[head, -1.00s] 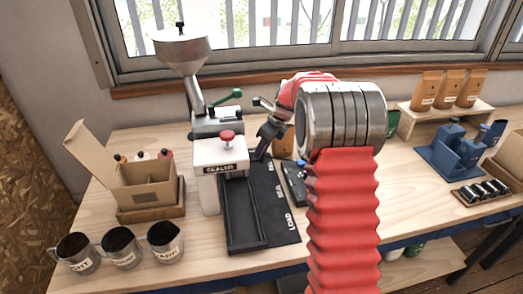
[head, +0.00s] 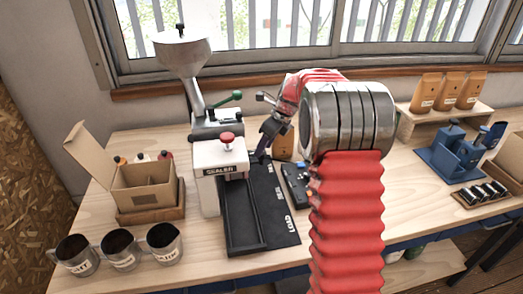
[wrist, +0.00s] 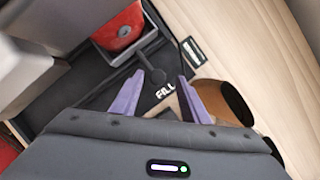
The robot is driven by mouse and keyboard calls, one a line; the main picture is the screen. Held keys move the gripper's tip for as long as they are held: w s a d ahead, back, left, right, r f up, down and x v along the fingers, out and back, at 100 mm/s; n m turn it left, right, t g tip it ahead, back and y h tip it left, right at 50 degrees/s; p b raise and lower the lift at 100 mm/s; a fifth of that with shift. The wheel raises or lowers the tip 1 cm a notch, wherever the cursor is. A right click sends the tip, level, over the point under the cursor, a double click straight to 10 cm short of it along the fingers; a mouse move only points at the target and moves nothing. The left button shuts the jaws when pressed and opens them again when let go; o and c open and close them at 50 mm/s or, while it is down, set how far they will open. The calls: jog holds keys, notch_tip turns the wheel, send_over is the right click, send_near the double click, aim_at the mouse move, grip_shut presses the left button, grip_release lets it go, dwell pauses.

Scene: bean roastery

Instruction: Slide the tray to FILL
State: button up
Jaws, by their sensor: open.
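The long black channel (head: 243,222) lies on a black board with white labels, LOAD (head: 290,224) at its near end. In the wrist view FILL (wrist: 165,91) is just beyond my fingers. A dark-rimmed tray (wrist: 97,50), apparently with a red thing (wrist: 118,30) in it, sits beside the FILL label. A dark handle (wrist: 150,68) reaches from it toward my fingers. My gripper (wrist: 160,76) is open, its purple fingers on either side of the handle's near end; contact is unclear. The head view hides the tray behind the sealer.
A brown pouch (wrist: 225,103) is close to my right finger. Steel cups (head: 120,250) and an open carton (head: 142,188) stand further left.

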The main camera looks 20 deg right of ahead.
jog(key=v, duration=1.1)
jog(key=shift+d, duration=0.1)
